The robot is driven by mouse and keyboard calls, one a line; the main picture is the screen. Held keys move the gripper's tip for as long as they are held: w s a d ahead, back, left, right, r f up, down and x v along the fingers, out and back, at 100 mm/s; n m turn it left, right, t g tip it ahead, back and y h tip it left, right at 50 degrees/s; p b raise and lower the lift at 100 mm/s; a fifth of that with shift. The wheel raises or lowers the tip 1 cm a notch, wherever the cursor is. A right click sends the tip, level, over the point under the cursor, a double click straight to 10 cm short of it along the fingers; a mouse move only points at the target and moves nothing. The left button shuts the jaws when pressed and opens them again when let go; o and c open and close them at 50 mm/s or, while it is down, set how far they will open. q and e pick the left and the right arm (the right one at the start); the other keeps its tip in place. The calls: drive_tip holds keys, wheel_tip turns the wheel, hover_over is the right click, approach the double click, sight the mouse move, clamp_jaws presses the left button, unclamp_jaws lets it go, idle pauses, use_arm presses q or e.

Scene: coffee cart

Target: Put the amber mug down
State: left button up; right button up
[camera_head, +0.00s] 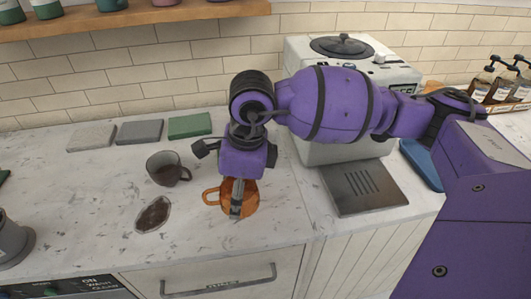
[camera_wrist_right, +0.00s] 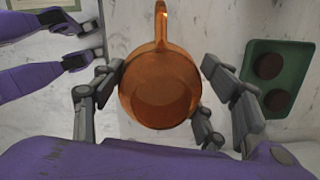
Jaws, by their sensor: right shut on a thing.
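The amber mug (camera_head: 251,199) is at the front of the white marble counter, with its handle pointing left in the head view. My right gripper (camera_head: 237,206) is above it, pointing down, and is shut on it. In the right wrist view the amber mug (camera_wrist_right: 160,90) sits between the fingers of my right gripper (camera_wrist_right: 163,92), its handle towards the top edge. Its mouth faces the camera. I cannot tell whether its base touches the counter.
The coffee machine (camera_head: 333,148) and a metal drip tray (camera_head: 363,188) are to the right. The counter's front edge is close.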

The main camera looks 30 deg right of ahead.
drive_tip(key=w+f, duration=0.1)
drive_tip(key=w+d+f, duration=0.1)
drive_tip(key=shift+d+f, duration=0.15)
drive_tip(key=shift+f, duration=0.15)
drive_tip(key=shift+w+d+f, duration=0.1)
drive_tip(key=shift+w+f, duration=0.05)
drive_tip(key=shift+f, duration=1.6)
drive_tip(key=shift+f, duration=0.1)
drive_tip(key=o, duration=0.9)
drive_tip(key=shift+f, duration=0.15)
drive_tip(key=o, duration=0.5)
drive_tip(key=shift+r, duration=0.2)
